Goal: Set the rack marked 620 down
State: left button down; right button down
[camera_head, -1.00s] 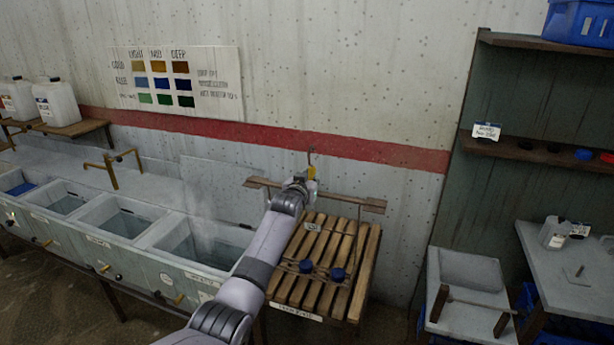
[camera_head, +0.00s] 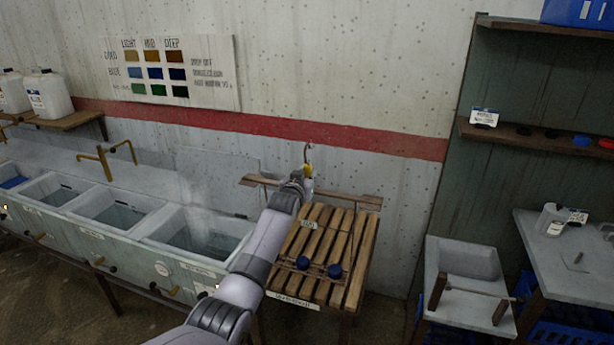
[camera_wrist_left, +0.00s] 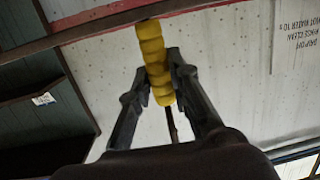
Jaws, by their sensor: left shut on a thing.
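My left gripper (camera_head: 303,186) is shut on the yellow grip of a rack, below the rack's hook (camera_head: 308,152). In the left wrist view the yellow grip (camera_wrist_left: 153,55) stands between the two fingers (camera_wrist_left: 158,88). The rack's thin frame hangs below, with a small pale tag (camera_head: 308,225) whose number I cannot read clearly. Two dark blue round pieces (camera_head: 303,262) (camera_head: 334,271) are at its lower bar. The rack is over or on the slatted wooden bench (camera_head: 361,262); I cannot tell whether it touches. My right gripper is not in view.
A wooden rail (camera_head: 362,199) runs behind the rack near the wall. Water basins (camera_head: 203,238) stand left of the bench. A grey stool-like tray (camera_head: 466,262) and a grey table (camera_head: 570,250) stand right. A swatch board (camera_head: 208,72) hangs on the wall.

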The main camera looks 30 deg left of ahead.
pick_arm(q)
jog(key=shift+f, duration=0.15)
jog(key=c, duration=1.5)
grip_release()
jog(key=shift+s, duration=0.1)
jog(key=shift+o, duration=0.4)
jog(key=shift+f, duration=0.1)
jog(key=shift+o, duration=0.7)
jog(key=shift+f, duration=0.15)
jog(key=o, duration=1.3)
jog(key=shift+r, duration=0.2)
